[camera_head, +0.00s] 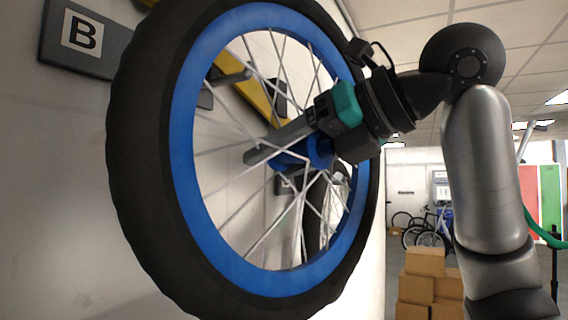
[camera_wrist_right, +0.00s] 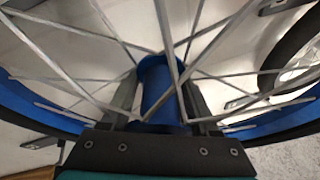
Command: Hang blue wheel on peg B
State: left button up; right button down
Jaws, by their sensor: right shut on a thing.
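The blue wheel (camera_head: 181,150), with a black tyre and blue rim, fills the middle of the head view, upright and facing partly toward me. My right gripper (camera_head: 285,147) reaches in from the right, shut on its blue hub. In the right wrist view the hub (camera_wrist_right: 160,90) sits between the two fingers, with spokes crossing in front. The peg B sign (camera_head: 83,33) is on a dark wall plate at the upper left. The wheel hangs in my grip, apart from this peg as far as I can tell. My left gripper is not in view.
A yellow bar (camera_head: 257,97) and another dark tyre (camera_head: 314,215) are behind the wheel along the wall. Stacked cardboard boxes (camera_head: 424,262) stand on the floor at right, with parked bikes (camera_head: 430,236) farther back. The wall below the sign is bare.

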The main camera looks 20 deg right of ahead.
jog(key=a+r+x, duration=0.1)
jog(key=x, duration=0.9)
jog(key=shift+a+r, duration=0.3)
dwell(0.9)
jog(key=shift+f, duration=0.1)
dwell(0.5)
